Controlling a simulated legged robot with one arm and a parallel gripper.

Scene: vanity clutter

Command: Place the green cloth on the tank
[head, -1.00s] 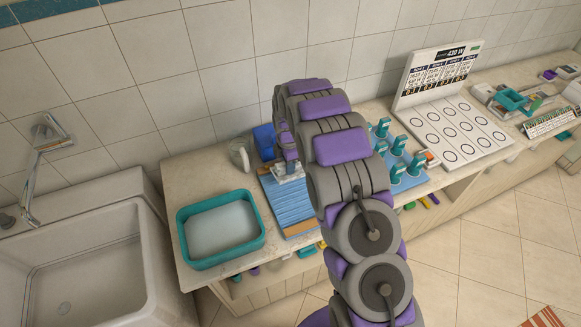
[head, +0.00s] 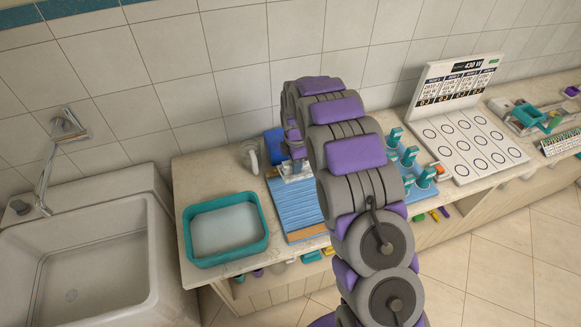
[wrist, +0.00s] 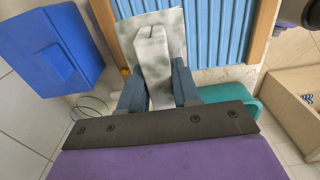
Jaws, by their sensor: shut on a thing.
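My gripper (wrist: 159,85) is shut on a pale, mottled grey-green piece (wrist: 174,28), which looks like the cloth; a lighter wedge-shaped part stands up in front of it. In the head view, my gripper (head: 294,170) is over the far left part of a blue ribbed board (head: 297,207), and the held piece shows only as a small pale patch. A teal tub (head: 263,238) with a pale inside, perhaps the tank, stands on the counter left of the board. Its teal edge (wrist: 244,96) also shows in the wrist view, right of my fingers.
A blue box (wrist: 40,40) and a clear mug (head: 249,156) stand behind the board. Several teal-topped pieces (head: 408,157) and a white board with circles (head: 465,145) are to the right. A sink (head: 80,262) lies left of the counter (head: 190,180).

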